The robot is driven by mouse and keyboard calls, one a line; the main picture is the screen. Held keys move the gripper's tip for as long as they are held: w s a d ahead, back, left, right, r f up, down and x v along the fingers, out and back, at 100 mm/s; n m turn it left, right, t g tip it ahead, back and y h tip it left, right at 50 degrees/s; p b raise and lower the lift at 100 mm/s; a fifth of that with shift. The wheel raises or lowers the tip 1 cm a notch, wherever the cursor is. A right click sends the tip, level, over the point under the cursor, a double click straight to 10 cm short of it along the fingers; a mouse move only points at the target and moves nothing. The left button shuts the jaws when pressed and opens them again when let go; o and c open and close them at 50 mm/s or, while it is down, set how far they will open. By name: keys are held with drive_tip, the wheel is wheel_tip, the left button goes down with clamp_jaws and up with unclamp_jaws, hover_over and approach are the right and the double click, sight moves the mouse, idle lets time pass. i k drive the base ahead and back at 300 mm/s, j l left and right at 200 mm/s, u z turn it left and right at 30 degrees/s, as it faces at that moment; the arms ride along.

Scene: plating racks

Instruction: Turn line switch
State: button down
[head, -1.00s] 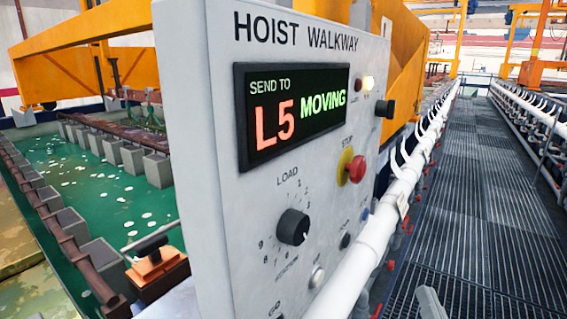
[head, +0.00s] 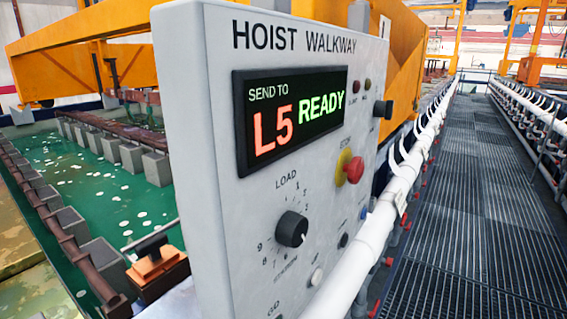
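A grey-white control panel (head: 203,151) headed HOIST WALKWAY fills the middle of the head view. Its display (head: 292,116) reads SEND TO, L5 in red and READY in green. A black rotary knob (head: 292,229) sits below the word LOAD, with a ring of numbers around it. Another black knob (head: 382,109) juts out near the panel's upper right edge. I cannot read which of these is labelled as the line switch. A red stop button (head: 354,170) on a yellow collar is between them. My gripper is not in view.
A thick white pipe rail (head: 372,240) runs along the panel's right side and partly covers its lower right. A grated walkway (head: 470,200) lies clear to the right. At left is a tank of green liquid (head: 120,200). Orange hoist beams (head: 90,50) stand behind.

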sight(382, 109)
drive_tip(key=u, duration=1)
drive_tip(key=l+u, duration=0.15)
drive_tip(key=l, duration=0.9)
drive_tip(key=k+l+u, duration=0.15)
drive_tip(key=l, duration=0.9)
